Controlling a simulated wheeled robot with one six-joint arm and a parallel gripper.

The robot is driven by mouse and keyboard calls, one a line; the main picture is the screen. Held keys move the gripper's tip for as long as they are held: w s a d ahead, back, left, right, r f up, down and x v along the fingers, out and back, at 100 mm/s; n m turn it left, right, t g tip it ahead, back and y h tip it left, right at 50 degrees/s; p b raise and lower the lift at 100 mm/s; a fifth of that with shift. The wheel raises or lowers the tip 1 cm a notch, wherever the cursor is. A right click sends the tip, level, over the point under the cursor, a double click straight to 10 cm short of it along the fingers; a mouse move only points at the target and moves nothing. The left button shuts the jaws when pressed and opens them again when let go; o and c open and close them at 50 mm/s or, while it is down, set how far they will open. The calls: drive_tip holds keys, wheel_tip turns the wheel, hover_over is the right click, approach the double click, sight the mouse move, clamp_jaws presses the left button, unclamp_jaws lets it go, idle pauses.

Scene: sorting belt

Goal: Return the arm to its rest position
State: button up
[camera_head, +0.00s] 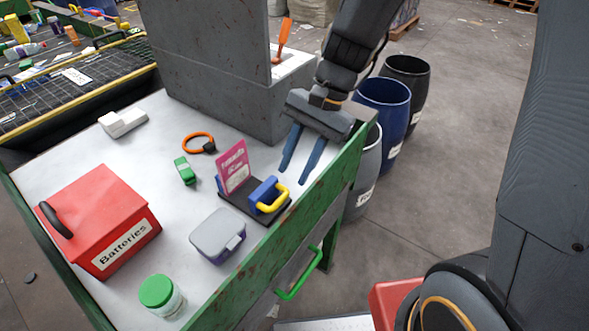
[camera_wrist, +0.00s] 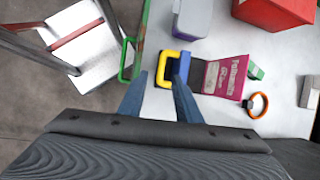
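My gripper (camera_head: 303,157) hangs over the right edge of the white sorting table (camera_head: 155,215), fingers pointing down and spread apart with nothing between them. In the wrist view my gripper (camera_wrist: 160,95) also shows two separate blue fingers. Just below and left of it in the head view stands a dark holder (camera_head: 242,208) with a pink card (camera_head: 233,168) and a blue block with a yellow handle (camera_head: 273,203). The fingers look apart from these.
A grey block (camera_head: 195,65) stands behind my gripper. Labelled barrels (camera_head: 385,105) stand right of the table. A red Batteries box (camera_head: 98,215), grey-lidded box (camera_head: 217,235), green-lidded jar (camera_head: 160,297), green item (camera_head: 185,171) and orange ring (camera_head: 197,138) sit on the table.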

idle(0.3)
drive_tip(key=s+d+f+n+t+h+b, duration=0.1)
drive_tip(key=d+n, duration=0.6)
drive_tip(key=d, duration=0.8)
drive_tip(key=s+t+h, duration=0.1)
drive_tip(key=t+h, duration=0.1)
drive_tip(key=h, duration=0.1)
drive_tip(key=shift+t+b, duration=0.3)
drive_tip(key=shift+b, duration=0.05)
